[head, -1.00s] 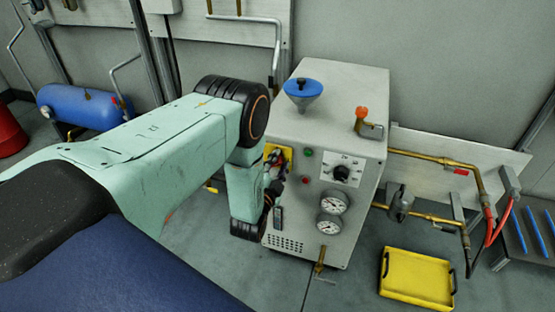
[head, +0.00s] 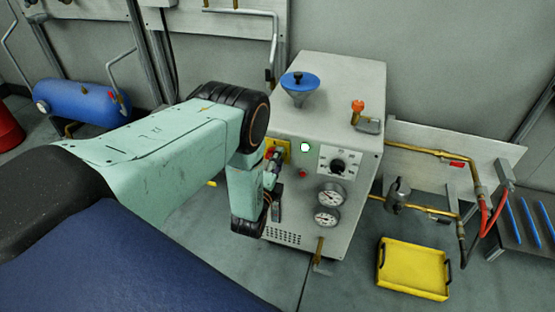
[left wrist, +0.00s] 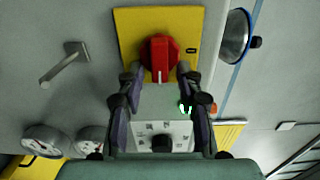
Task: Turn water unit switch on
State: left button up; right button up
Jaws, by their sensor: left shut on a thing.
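The water unit (head: 345,85) is a grey box with a panel of dials on its front. Its switch is a red rotary knob (left wrist: 160,52) on a yellow plate (left wrist: 128,30), with the knob's white mark pointing down in the left wrist view. My left gripper (left wrist: 160,76) is shut on the red switch, one finger on each side. In the head view, my left gripper (head: 275,167) reaches the yellow plate (head: 285,148) and partly hides the switch. A lamp (head: 305,147) beside the plate glows bright white-green. My right gripper is not in view.
A white-faced selector dial (head: 339,165), two gauges (head: 329,206) and a small red lamp (head: 303,173) are on the same panel. A blue funnel (head: 300,83) stands on top. A yellow tray (head: 414,268) lies on the floor at right, below brass pipes (head: 430,155).

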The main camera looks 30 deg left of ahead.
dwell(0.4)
pick_arm(q)
jog(key=o, duration=1.1)
jog(key=v, duration=1.2)
jog(key=shift+d, duration=0.1)
